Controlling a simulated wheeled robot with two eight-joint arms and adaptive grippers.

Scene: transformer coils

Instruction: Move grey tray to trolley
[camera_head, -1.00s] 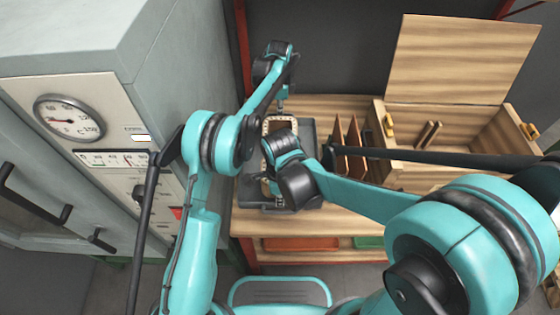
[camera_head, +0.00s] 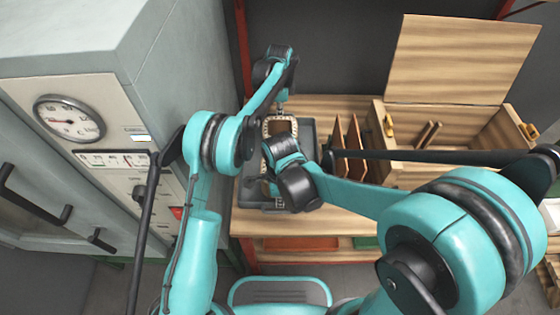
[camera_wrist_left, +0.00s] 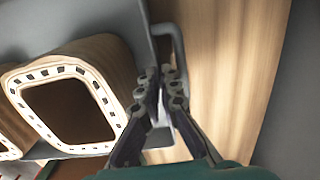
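The grey tray (camera_head: 308,135) stands on the wooden bench top, holding a coil (camera_head: 281,127) with a pale, notched rim. In the left wrist view the coil (camera_wrist_left: 112,70) stands beside the tray's wall (camera_wrist_left: 144,50). My left gripper (camera_wrist_left: 167,78) has its fingertips close together at the looped handle (camera_wrist_left: 181,48) on the tray's side; they look closed around it. In the head view my left gripper is mostly hidden at the tray's far end. My right gripper (camera_head: 272,195) is at the tray's near end, largely covered by its wrist; its fingers are too hidden to judge.
A grey cabinet with a gauge (camera_head: 69,119) stands close on the left. Upright brown boards (camera_head: 347,133) stand right of the tray, beside an open wooden box (camera_head: 463,125). A red post (camera_head: 242,50) rises behind. A lower shelf holds coloured bins (camera_head: 300,243).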

